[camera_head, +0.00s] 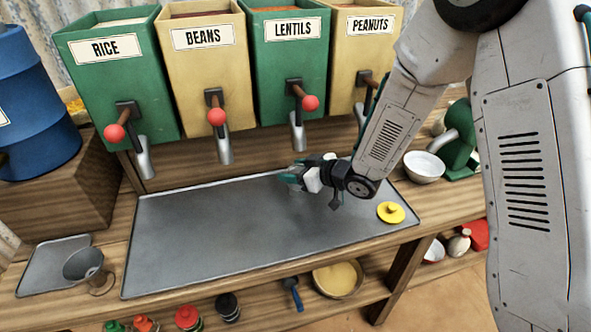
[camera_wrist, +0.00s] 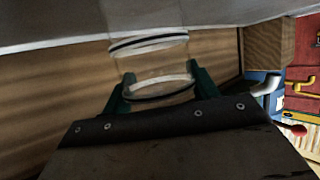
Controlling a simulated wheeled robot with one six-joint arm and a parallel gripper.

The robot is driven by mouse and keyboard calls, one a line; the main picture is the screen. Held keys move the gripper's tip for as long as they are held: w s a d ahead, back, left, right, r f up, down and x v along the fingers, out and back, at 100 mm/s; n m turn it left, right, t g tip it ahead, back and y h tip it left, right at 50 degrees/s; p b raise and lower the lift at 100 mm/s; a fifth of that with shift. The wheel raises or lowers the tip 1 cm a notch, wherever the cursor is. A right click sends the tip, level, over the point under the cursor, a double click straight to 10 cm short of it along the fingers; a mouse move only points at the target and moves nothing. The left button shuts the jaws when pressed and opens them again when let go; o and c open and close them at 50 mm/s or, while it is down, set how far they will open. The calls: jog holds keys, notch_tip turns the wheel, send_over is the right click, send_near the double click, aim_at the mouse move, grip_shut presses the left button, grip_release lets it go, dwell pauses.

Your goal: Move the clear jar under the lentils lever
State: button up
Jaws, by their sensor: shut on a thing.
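The clear jar (camera_wrist: 152,66) is see-through with dark rings and sits between the green fingers of my gripper (camera_wrist: 158,93) in the wrist view. In the head view my gripper (camera_head: 293,176) is shut on it low over the grey tray (camera_head: 220,240), below the lentils spout (camera_head: 297,137); the jar itself is hardly visible there. I cannot tell whether the jar touches the tray. The lentils lever (camera_head: 303,95), with a red knob, is on the green bin (camera_head: 286,60) labelled LENTILS.
Rice (camera_head: 115,80), beans (camera_head: 207,75) and peanuts (camera_head: 352,50) bins flank the lentils bin. A yellow lid (camera_head: 391,212) lies on the tray's right. A white bowl (camera_head: 424,168) stands at right, a metal scoop (camera_head: 84,265) at left. The tray's left half is clear.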

jog(key=o, duration=1.1)
jog(key=shift+f, duration=0.1)
jog(key=shift+c, duration=0.2)
jog(key=shift+d+r, duration=0.1)
jog(key=shift+r, duration=0.15)
jog(key=s+d+r+m+h, duration=0.2)
jog(key=s+d+r+h, duration=0.25)
jog(key=d, duration=0.45)
jog(key=s+d+r+m+h, duration=0.3)
jog(key=d+r, duration=0.3)
jog(key=d, duration=0.2)
jog(key=s+d+r+m+h, duration=0.25)
jog(key=d+r+h, duration=0.2)
jog(key=d, duration=0.45)
jog(key=s+r+m+g, duration=0.1)
jog(key=s+r+g, duration=0.2)
jog(key=s, duration=0.9)
jog(key=s+r+m+g+y, duration=0.1)
jog(key=s+r+m+g, duration=0.1)
jog(key=s, duration=1.1)
jog(key=shift+r+g, duration=0.55)
jog(key=shift+g, duration=0.35)
